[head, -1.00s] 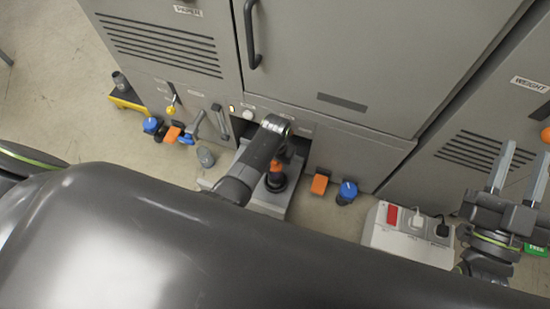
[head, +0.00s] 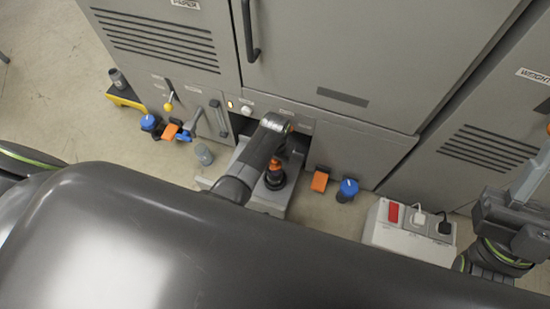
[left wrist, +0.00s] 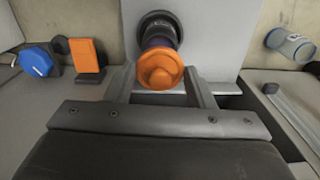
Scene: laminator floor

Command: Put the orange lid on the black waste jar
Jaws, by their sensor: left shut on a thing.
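The orange lid (left wrist: 160,68) is between the fingers of my left gripper (left wrist: 161,76), which is shut on it. The lid is over the black waste jar (left wrist: 158,22), with a dark purplish neck showing between them. I cannot tell whether lid and jar touch. In the head view the lid (head: 274,165) shows just over the jar (head: 275,181), beside my left arm, which hides most of the gripper. The jar stands on a grey tray (head: 262,200) by the cabinet opening. My right gripper (head: 532,172) is at the right edge, partly cut off, and away from the jar.
A blue-topped knob (head: 347,190) and an orange flap (head: 320,181) are right of the tray. A clear grey cup (head: 204,154) stands left of it. A white power strip (head: 408,238) lies farther right. Grey cabinets (head: 330,60) rise behind.

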